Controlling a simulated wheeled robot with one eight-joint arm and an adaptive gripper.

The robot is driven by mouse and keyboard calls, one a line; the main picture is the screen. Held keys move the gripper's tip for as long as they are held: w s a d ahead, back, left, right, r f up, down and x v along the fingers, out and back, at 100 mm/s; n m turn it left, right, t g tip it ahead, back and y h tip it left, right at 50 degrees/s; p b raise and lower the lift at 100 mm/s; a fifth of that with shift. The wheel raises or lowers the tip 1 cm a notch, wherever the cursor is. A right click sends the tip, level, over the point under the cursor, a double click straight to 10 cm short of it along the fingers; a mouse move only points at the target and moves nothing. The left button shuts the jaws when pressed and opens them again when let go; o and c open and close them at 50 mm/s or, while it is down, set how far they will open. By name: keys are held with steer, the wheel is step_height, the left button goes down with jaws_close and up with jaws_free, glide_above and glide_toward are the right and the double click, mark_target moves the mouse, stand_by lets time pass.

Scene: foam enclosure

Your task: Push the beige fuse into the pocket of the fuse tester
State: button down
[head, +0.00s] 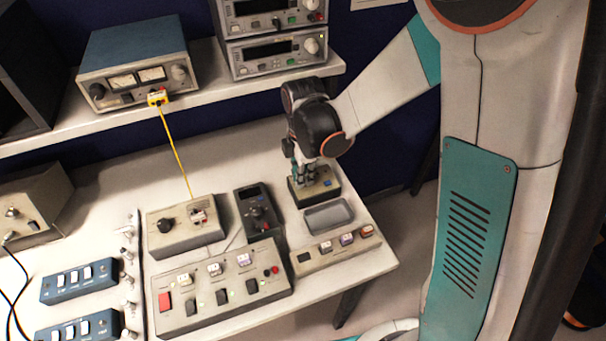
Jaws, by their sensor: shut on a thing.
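The fuse tester (326,194) is a small beige-topped dark box with a small blue patch, near the back right of the bench. My gripper (308,181) points down over its left part, with the fingertips at or just above its top. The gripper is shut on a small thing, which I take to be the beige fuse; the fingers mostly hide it. The pocket is also hidden under the fingers, so I cannot tell how deep the fuse sits.
A grey tray (329,217) lies in front of the tester. A low fuse rack (330,257) holding several coloured fuses is nearer. A dark handheld meter (258,212) stands to the left. A fuse panel (218,298) is at the front. A shelf (210,92) with instruments runs behind.

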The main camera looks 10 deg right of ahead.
steer(key=c, duration=1.6)
jaws_free()
steer(key=shift+f, duration=0.1)
step_height(320, 180, up, 12)
steer(key=shift+r, duration=0.1)
steer(key=s+d+r+m+t, duration=0.2)
steer(key=s+d+m, duration=0.1)
steer(key=s+m, duration=0.2)
steer(key=s+d+r+m+t+b, duration=0.1)
steer(key=s+d+m, duration=0.3)
steer(key=m, duration=0.4)
steer(key=s+d+r+m+t, duration=0.2)
steer(key=s+d+m+t, duration=0.1)
steer(key=s+m, duration=0.3)
steer(key=shift+s+d+r+m+t, duration=0.15)
steer(key=shift+d+r+m+t, duration=0.15)
steer(key=shift+m+t, duration=0.3)
